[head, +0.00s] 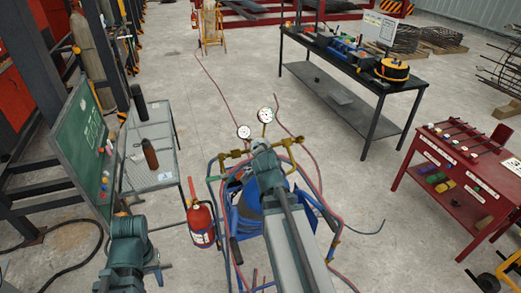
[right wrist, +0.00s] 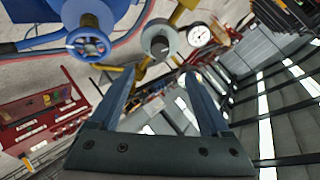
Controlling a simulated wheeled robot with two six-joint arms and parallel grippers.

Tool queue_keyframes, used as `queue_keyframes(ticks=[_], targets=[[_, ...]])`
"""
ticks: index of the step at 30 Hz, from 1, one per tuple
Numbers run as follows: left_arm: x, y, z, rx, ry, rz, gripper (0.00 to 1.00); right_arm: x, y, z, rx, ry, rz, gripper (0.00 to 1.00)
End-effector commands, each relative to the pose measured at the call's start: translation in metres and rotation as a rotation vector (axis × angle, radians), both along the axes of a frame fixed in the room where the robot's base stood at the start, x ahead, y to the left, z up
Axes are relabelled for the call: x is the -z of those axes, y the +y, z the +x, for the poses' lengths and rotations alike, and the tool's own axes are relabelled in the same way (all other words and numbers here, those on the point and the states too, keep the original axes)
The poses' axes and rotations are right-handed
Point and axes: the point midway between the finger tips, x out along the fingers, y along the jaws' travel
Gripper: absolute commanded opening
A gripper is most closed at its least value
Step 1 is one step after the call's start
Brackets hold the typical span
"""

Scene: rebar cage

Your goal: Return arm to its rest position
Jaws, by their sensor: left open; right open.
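My left gripper (head: 158,268) is low at the left of the head view, small and partly hidden by its own arm, apart from the bench and the cart. My right arm (head: 300,235) reaches forward over the blue gas cart (head: 213,192). My right gripper (right wrist: 163,78) is open in the right wrist view, with nothing held between its two fingers. A grey round valve knob (right wrist: 160,40) shows beyond the gap between the fingertips; I cannot tell whether they touch it. A blue handwheel (right wrist: 88,45) is to its left and a pressure gauge (right wrist: 200,35) to its right.
Two gauges (head: 266,115) rise from the cart, with red hoses around it. A fire extinguisher (head: 201,224) is at the cart's left. A green board (head: 84,140) and grey bench (head: 150,165) are left. A red tool table (head: 480,200) is right; a dark workbench (head: 345,75) is behind.

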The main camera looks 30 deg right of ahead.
Motion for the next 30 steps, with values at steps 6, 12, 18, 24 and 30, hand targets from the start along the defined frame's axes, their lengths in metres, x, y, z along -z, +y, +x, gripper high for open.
queue_keyframes(ticks=[6,12,18,24,30], targets=[[-0.004,0.000,0.000,0.001,0.000,0.000,0.50,-0.004,0.001,-0.005,-0.002,0.000,0.000,0.81],[-0.004,0.000,0.000,0.001,0.000,0.000,0.50,-0.004,0.001,-0.005,-0.002,0.000,0.000,0.81],[-0.004,0.000,0.000,0.001,0.000,0.000,0.50,-0.004,0.001,-0.005,-0.002,0.000,0.000,0.81],[0.008,0.000,0.000,0.001,0.000,0.000,0.50,0.015,0.018,-0.003,-0.045,0.053,-0.014,0.81],[0.056,0.000,0.000,0.003,-0.001,0.001,0.50,0.102,0.111,-0.011,-0.316,0.353,-0.106,0.81]])
